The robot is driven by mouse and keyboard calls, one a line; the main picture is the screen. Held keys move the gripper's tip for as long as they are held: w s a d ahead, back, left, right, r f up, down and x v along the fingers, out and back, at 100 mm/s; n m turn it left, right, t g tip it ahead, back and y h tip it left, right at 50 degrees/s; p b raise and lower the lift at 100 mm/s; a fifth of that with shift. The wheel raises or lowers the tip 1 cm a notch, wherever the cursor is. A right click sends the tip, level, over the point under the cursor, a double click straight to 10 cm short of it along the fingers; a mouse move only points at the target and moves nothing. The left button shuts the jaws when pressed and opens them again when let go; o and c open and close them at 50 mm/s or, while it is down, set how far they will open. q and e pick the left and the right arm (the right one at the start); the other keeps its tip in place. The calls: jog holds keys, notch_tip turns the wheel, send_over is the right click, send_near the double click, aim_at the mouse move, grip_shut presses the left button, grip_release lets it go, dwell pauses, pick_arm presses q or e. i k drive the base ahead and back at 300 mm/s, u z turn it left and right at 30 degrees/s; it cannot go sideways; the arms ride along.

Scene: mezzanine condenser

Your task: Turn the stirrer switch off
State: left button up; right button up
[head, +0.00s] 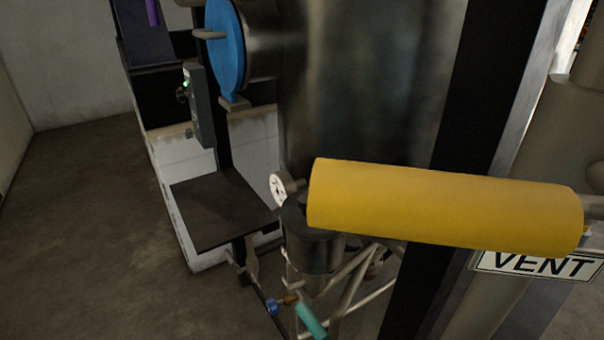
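A narrow grey control box (200,105) is fixed to a dark post left of the large tank. A small lit green light (186,84) shows on its left-facing side, with a small dark knob-like part (182,96) just below it. This may be the stirrer switch, but the box is seen edge-on and too small to read its label or the switch position. Neither of my grippers is in view.
A large dark metal tank (355,80) fills the middle, with a blue round flange (226,50) beside it. A yellow cylinder (440,205) crosses in front, near a VENT sign (540,264). A dark flat plate (222,210) lies below the box. Floor (90,220) at left is clear.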

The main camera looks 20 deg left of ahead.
aim_at(180, 96)
jog(key=u, duration=1.75)
jog(key=k, duration=0.55)
jog(key=u, duration=0.55)
jog(key=i, duration=1.25)
jog(key=z, duration=1.15)
jog(key=i, duration=0.8)
jog(key=z, duration=0.8)
